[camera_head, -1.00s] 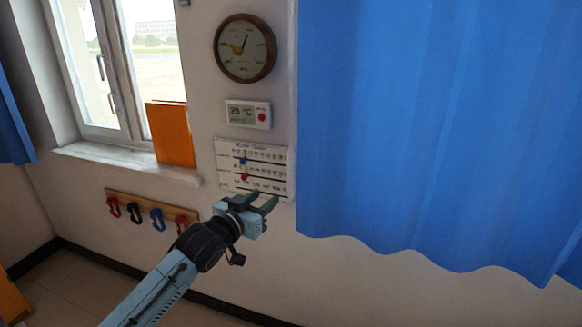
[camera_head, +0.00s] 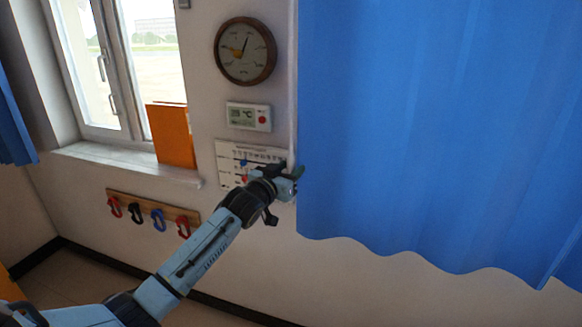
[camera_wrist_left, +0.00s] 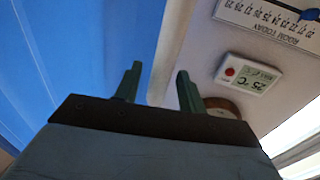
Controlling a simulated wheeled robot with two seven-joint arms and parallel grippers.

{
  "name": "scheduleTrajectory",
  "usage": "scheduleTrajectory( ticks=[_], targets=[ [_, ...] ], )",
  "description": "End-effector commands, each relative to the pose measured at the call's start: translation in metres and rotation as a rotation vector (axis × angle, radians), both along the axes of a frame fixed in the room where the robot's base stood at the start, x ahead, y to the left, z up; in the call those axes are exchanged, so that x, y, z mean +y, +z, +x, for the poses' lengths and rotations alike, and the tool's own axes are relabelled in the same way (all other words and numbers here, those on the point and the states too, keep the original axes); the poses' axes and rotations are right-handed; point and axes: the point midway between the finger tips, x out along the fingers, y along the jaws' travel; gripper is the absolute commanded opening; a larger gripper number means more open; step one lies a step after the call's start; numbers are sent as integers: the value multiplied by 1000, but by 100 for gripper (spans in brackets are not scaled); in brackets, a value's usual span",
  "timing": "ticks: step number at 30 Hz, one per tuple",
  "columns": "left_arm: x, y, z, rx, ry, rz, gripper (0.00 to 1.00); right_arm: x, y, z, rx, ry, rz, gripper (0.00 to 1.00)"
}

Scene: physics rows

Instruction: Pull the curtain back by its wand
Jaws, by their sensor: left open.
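The blue curtain (camera_head: 430,120) hangs over the right half of the head view, and it fills the left of the left wrist view (camera_wrist_left: 75,45). The wand (camera_head: 293,90) is a thin pale rod hanging upright along the curtain's left edge. Its lower end is hidden near my gripper. My left gripper (camera_head: 291,172) is at the wand's lower part, with its fingers apart. In the left wrist view, a pale strip that looks like the wand (camera_wrist_left: 172,45) runs between the open green fingers (camera_wrist_left: 158,85). I cannot tell whether they touch it. My right gripper is not in view.
An orange folder (camera_head: 171,135) stands on the window sill (camera_head: 125,162). A hook rack (camera_head: 150,207) is below.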

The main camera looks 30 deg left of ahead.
Motion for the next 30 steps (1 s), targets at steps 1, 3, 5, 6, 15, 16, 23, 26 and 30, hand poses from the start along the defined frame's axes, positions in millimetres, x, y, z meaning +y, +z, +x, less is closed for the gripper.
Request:
scheduleTrajectory(
  ticks=[1,3,5,6,15,16,23,26,30],
  targets=[
    [0,1,4,-1,0,0,40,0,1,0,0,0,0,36],
    [0,1,8,-1,0,0,40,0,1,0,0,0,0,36],
    [0,0,10,-1,0,0,40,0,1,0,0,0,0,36],
    [0,0,11,0,0,0,40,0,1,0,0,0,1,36],
    [0,0,11,0,0,0,36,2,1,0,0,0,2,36],
    [0,0,11,0,0,0,32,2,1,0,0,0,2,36],
    [0,0,11,0,0,0,2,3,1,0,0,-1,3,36],
    [0,0,11,0,0,0,0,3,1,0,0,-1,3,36],
    [0,0,11,0,-1,0,0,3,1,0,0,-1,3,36]
  ],
)
